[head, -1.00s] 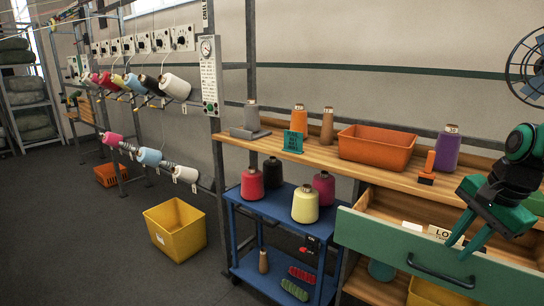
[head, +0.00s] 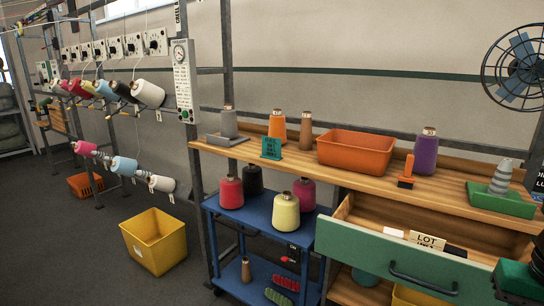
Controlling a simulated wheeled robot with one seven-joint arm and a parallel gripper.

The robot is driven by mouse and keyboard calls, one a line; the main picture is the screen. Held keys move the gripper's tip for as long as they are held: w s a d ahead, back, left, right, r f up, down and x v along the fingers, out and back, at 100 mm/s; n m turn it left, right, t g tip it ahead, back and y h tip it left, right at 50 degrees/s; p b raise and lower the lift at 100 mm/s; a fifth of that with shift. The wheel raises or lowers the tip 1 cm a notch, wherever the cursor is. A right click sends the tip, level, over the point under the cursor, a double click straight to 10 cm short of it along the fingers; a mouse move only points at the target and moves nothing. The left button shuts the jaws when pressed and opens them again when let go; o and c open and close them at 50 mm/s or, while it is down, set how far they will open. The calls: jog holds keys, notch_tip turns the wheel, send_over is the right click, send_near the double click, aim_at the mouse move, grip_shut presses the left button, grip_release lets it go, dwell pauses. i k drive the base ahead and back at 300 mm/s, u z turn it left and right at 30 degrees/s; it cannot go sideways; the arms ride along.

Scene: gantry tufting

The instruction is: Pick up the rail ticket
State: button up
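No card is plainly marked as the rail ticket, and I cannot tell which one it is. A cream card reading "LOT" (head: 427,241) stands in the open green-fronted drawer (head: 385,258). A small white item (head: 393,232) lies to its left and a dark item (head: 456,251) to its right. Small white tags (head: 172,198) hang below the cones on the yarn rack at the left. My gripper (head: 515,279) shows only partly at the lower right edge, right of the drawer front. Its fingertips are not clear, so its opening cannot be told.
The wooden bench (head: 290,157) carries cones, an orange bin (head: 355,151), a teal sign (head: 271,147) and a green tray (head: 500,203). A blue trolley (head: 255,226) with cones stands left of the drawer.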

aim_at(271, 147)
jog(key=z, duration=0.05)
jog(key=k, duration=1.1)
jog(key=u, duration=0.75)
jog(key=i, duration=1.65)
jog(key=z, duration=0.65)
